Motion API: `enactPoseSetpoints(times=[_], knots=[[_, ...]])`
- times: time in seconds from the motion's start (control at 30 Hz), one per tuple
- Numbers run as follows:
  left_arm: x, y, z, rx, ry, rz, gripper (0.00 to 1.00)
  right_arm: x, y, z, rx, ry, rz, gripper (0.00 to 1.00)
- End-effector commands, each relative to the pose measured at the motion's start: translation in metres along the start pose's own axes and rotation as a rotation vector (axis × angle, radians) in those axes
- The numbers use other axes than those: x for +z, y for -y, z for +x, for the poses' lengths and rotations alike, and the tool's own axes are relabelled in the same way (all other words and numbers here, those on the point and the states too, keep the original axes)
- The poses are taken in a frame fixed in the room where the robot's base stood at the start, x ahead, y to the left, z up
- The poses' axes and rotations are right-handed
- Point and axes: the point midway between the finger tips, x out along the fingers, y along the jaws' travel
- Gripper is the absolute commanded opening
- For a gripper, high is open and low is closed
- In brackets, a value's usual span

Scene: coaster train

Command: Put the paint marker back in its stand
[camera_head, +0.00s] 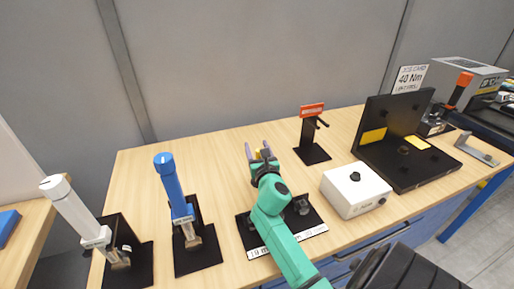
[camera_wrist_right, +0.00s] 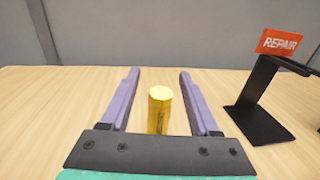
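A yellow cylinder (camera_wrist_right: 159,110), which looks like the paint marker, stands upright between the fingers of my right gripper (camera_wrist_right: 158,100) in the right wrist view. A gap shows on each side of it, so the purple fingers are open and apart from it. Its lower end is hidden behind the gripper's body. In the head view my right gripper (camera_head: 257,151) is over the middle of the table, and the marker is mostly hidden there. A black stand with a red REPAIR sign (camera_head: 312,110) is to its right; it also shows in the right wrist view (camera_wrist_right: 279,42).
A blue tool (camera_head: 174,185) and a white tool (camera_head: 77,213) lean in black holders at left. A black labelled base (camera_head: 253,237) lies under my right arm. A white box (camera_head: 346,197) and a black angled fixture (camera_head: 372,148) are at right. The table behind the gripper is clear.

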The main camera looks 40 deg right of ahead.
Motion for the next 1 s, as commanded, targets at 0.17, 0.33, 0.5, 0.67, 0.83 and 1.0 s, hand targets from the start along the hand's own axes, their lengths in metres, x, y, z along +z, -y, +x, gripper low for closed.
enactPoseSetpoints(times=[0.17, 0.33, 0.5, 0.67, 0.83, 1.0], knots=[[0.0, 0.0, 0.0, 0.0, 0.0, 0.0, 0.67, -0.001, 0.0, -0.002, 0.0, -0.001, 0.0, 0.62], [0.0, 0.0, 0.003, 0.0, 0.0, 0.0, 0.67, -0.003, 0.0, -0.025, 0.0, -0.003, -0.003, 0.62], [0.001, 0.0, 0.01, 0.0, 0.0, 0.0, 0.67, -0.005, 0.0, -0.068, 0.001, -0.004, -0.001, 0.62], [0.002, 0.0, 0.021, -0.001, 0.0, 0.0, 0.67, -0.006, 0.0, -0.112, 0.0, -0.004, 0.0, 0.62], [0.003, 0.0, 0.029, -0.001, 0.0, 0.0, 0.67, -0.003, 0.0, -0.141, 0.0, -0.002, 0.0, 0.62], [0.003, 0.0, 0.028, -0.001, 0.0, 0.0, 0.67, 0.0, 0.0, -0.146, 0.0, 0.0, 0.0, 0.62]])
